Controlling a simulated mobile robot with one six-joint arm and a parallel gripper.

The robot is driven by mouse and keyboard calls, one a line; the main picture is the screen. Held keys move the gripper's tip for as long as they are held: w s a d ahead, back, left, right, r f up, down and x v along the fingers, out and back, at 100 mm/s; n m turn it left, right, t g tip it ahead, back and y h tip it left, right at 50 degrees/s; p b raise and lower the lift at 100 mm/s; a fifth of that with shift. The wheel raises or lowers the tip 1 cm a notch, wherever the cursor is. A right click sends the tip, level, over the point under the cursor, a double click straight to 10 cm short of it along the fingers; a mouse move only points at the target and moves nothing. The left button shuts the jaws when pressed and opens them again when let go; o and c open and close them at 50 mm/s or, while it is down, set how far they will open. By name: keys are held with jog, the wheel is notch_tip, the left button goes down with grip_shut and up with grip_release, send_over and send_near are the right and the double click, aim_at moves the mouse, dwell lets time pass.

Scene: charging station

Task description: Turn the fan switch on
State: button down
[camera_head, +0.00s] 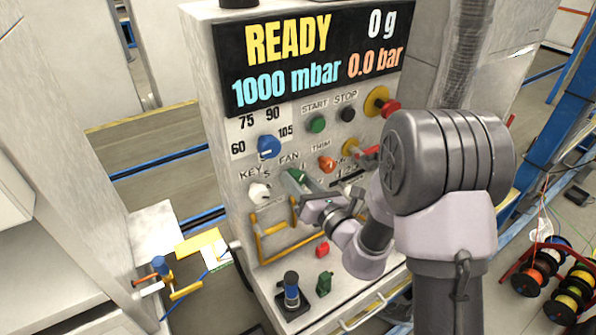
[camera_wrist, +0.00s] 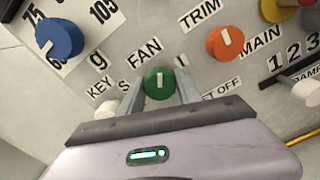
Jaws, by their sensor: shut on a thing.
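The fan switch (camera_wrist: 159,83) is a round green knob with a white mark, below the FAN label in the wrist view. The mark stands close to upright in that picture. My gripper (camera_wrist: 160,97) has one finger on each side of the knob and is shut on it. In the head view my gripper (camera_head: 299,184) reaches the panel from the lower right, under the FAN label (camera_head: 289,161). There the fingers and wrist hide most of the knob.
A blue knob (camera_wrist: 59,38) and an orange TRIM knob (camera_wrist: 225,42) flank the fan switch. A white KEY knob (camera_head: 259,191) is close on the left. Green START (camera_head: 317,124) and black STOP (camera_head: 347,114) buttons sit above. A yellow-orange handle frame (camera_head: 262,248) stands out below.

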jog(key=m+p, duration=0.6)
jog(key=shift+r, duration=0.2)
jog(key=m+p, duration=0.4)
jog(key=m, duration=0.1)
jog(key=shift+f, duration=0.2)
jog(key=shift+m, duration=0.3)
jog(key=c, duration=0.9)
grip_release()
jog(key=shift+o, duration=0.2)
jog(key=v, duration=1.7)
jog(key=shift+s+d, duration=0.2)
